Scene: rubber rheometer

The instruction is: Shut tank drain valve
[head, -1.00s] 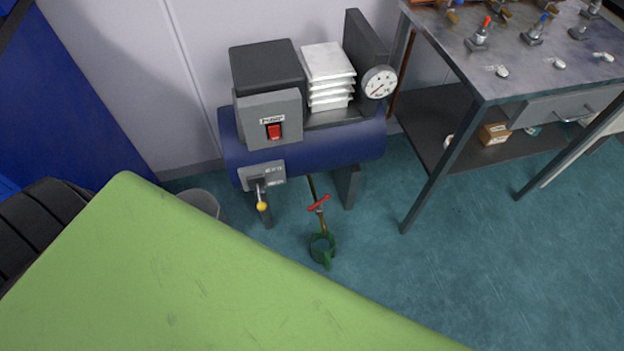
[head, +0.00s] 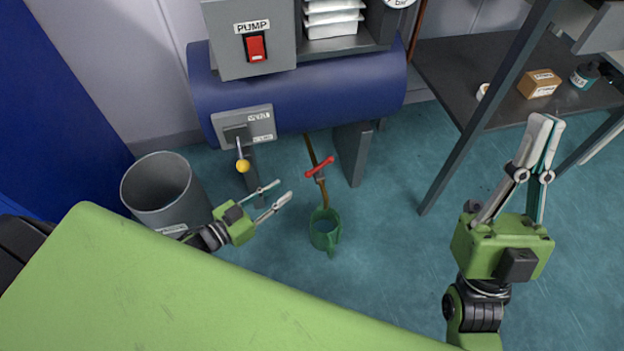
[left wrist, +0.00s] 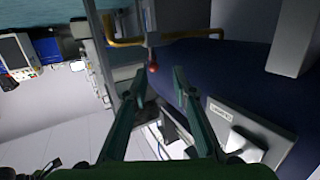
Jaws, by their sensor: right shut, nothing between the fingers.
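The drain valve's red handle (head: 320,166) sits on a thin brass pipe (head: 312,150) under the blue tank (head: 330,95). The handle lies slantwise across the pipe. In the left wrist view a small red part (left wrist: 153,68), probably the handle, shows between the open fingertips. My right gripper (head: 545,120) is shut and empty, far to the right, pointing up.
A lever with a yellow knob (head: 243,166) hangs from the tank's front, close to my left gripper. A grey bin (head: 165,190) stands at the left. The red pump switch (head: 256,46) is above. A workbench leg (head: 490,105) rises at the right. Floor around the mug is clear.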

